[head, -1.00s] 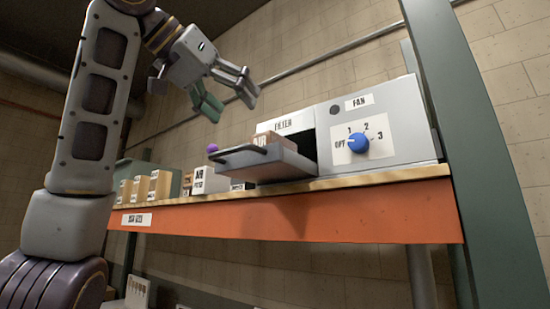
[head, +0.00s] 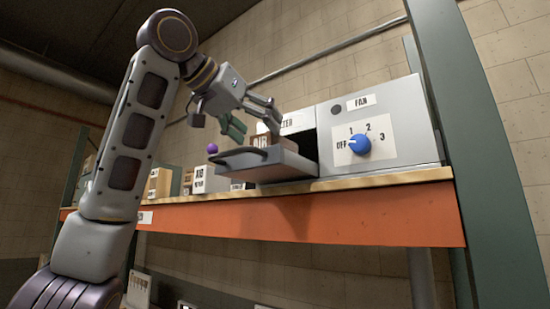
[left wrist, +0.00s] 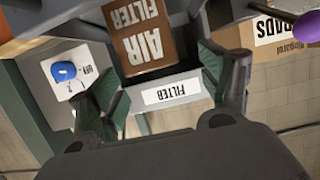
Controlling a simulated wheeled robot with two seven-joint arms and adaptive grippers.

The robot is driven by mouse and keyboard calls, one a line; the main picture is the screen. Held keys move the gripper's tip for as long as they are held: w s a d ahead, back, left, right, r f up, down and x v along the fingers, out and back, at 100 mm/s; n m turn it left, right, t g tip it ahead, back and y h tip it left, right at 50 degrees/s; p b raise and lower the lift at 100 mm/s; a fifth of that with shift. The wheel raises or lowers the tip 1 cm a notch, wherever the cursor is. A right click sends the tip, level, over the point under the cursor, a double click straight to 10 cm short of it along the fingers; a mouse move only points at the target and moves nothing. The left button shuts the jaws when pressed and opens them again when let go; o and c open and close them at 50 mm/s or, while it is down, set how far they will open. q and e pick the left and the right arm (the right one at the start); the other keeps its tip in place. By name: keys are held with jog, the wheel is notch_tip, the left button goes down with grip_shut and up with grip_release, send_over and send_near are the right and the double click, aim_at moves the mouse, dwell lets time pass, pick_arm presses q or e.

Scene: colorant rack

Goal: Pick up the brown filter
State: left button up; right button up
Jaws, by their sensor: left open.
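The brown filter (head: 262,140) stands in the pulled-out drawer (head: 272,163) of the grey fan box, and only its upper part shows above the drawer front in the head view. In the left wrist view the brown filter (left wrist: 146,38) shows its "AIR FILTER" lettering upside down. My left gripper (head: 256,126) is open just above the filter. In the left wrist view its fingers lie on either side of the filter, and I cannot tell whether they touch it. My right gripper is not in view.
The fan box (head: 385,128) with a blue knob (head: 360,144) stands right of the drawer. White and brown boxes (head: 159,183) stand left on the orange-edged shelf (head: 330,217). A green post (head: 450,140) rises at the right.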

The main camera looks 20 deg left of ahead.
pick_arm(q)
jog(key=shift+w+d, duration=0.1)
jog(key=shift+d+p+x, duration=0.25)
jog(key=shift+p+x, duration=0.65)
jog(key=shift+x, duration=1.6)
jog(key=c, duration=1.1)
